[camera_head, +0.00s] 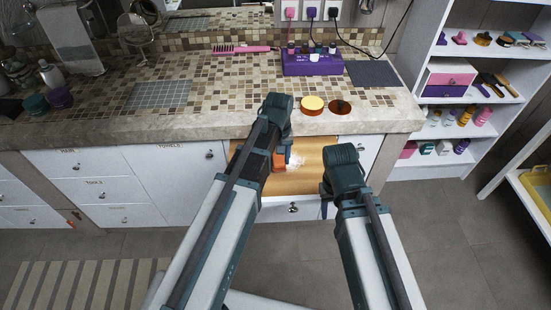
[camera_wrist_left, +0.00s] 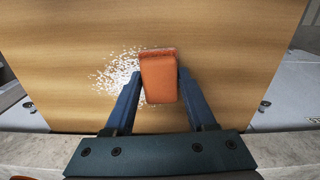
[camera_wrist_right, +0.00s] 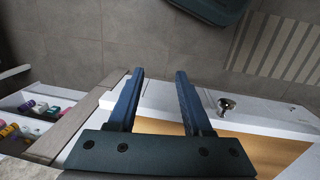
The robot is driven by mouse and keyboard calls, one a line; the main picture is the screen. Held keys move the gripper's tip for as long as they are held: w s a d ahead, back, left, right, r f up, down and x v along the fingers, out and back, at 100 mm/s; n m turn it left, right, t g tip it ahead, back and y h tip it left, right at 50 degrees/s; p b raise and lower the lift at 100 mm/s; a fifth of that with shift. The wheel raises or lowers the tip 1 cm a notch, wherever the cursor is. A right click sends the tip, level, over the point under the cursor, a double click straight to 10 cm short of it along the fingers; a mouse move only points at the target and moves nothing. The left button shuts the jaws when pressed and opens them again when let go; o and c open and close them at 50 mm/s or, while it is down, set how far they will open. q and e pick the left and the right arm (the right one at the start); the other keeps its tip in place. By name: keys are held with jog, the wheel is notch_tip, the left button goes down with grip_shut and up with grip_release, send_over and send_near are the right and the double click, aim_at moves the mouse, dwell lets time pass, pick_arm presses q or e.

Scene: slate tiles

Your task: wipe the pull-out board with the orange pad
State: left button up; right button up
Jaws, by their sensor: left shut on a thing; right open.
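The wooden pull-out board (camera_head: 311,155) extends from the counter front; it fills most of the left wrist view (camera_wrist_left: 60,60). A patch of white grains (camera_wrist_left: 116,72) lies on it, and shows in the head view (camera_head: 296,162). My left gripper (camera_wrist_left: 160,82) is shut on the orange pad (camera_wrist_left: 160,80), over the board beside the grains. The pad also shows in the head view (camera_head: 279,162), partly behind my arm. Whether the pad touches the board I cannot tell. My right gripper (camera_wrist_right: 159,80) is open and empty, near the board's front right edge.
White drawers (camera_head: 185,168) flank the board. A shelf unit (camera_head: 430,60) stands at right.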

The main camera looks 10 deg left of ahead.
aim_at(308, 160)
pick_arm(q)
jog(key=shift+d, duration=0.1)
jog(key=shift+w+d+f, duration=0.1)
jog(key=shift+w+d, duration=0.15)
jog(key=shift+d, duration=0.55)
jog(key=shift+w+d+f, duration=0.1)
jog(key=shift+w+d, duration=0.1)
jog(key=shift+d, duration=0.55)
jog(key=shift+w+d, duration=0.3)
jog(key=shift+d, duration=0.8)
jog(key=shift+w+d, duration=0.35)
jog(key=shift+d, duration=0.75)
jog(key=shift+w+d, duration=0.3)
jog(key=shift+d, duration=0.8)
jog(key=shift+w, duration=0.1)
jog(key=shift+w+a+r, duration=0.1)
jog(key=shift+w+a, duration=0.05)
jog(key=shift+w, duration=0.6)
jog(key=shift+s+a, duration=0.1)
jog(key=shift+a, duration=0.05)
